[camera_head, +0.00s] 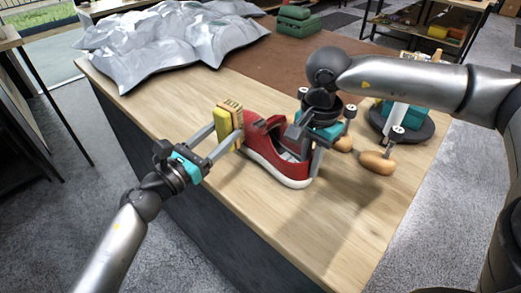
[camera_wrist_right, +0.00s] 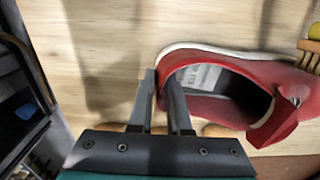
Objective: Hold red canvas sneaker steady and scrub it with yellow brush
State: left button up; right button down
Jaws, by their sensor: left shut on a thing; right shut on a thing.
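The red canvas sneaker (camera_head: 272,165) stands upright on the wooden table near its front edge, white sole down. It also shows in the right wrist view (camera_wrist_right: 238,77), with its opening facing up. My right gripper (camera_head: 308,150) is above the heel, its fingers shut on the heel wall; its fingertips show in the right wrist view (camera_wrist_right: 160,84). My left gripper (camera_head: 227,140) is shut on the yellow brush (camera_head: 223,129), held upright beside the toe end. The brush's tan bristles (camera_wrist_right: 312,46) face the sneaker in the right wrist view. Whether they touch it is unclear.
Orange-brown wooden-handled items (camera_head: 377,162) lie right of the sneaker, near a dark round stand (camera_head: 415,133) with teal and white things on it. A crumpled silver sheet (camera_head: 165,40) and green boxes (camera_head: 297,24) are at the back. The table's front right is bare.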

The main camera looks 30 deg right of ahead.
pick_arm(q)
jog(key=shift+s+d+f, duration=0.1)
jog(key=shift+s+d, duration=0.2)
jog(key=shift+s, duration=0.55)
jog(key=shift+s+d, duration=0.25)
jog(key=shift+s, duration=0.6)
jog(key=shift+s+d+f, duration=0.1)
jog(key=shift+s+d, duration=0.2)
jog(key=shift+s, duration=0.6)
jog(key=shift+s+d+f, duration=0.1)
jog(key=shift+s+d, duration=0.2)
jog(key=shift+s, duration=0.6)
jog(key=shift+s+d+f, duration=0.1)
jog(key=shift+s+d, duration=0.2)
jog(key=shift+s, duration=0.6)
pick_arm(e)
jog(key=shift+a, duration=0.1)
pick_arm(q)
jog(key=shift+s+d, duration=0.2)
jog(key=shift+s, duration=0.3)
jog(key=shift+s+d, duration=0.15)
jog(key=shift+s, duration=0.35)
pick_arm(e)
jog(key=shift+a, duration=0.1)
pick_arm(q)
jog(key=shift+a, duration=0.1)
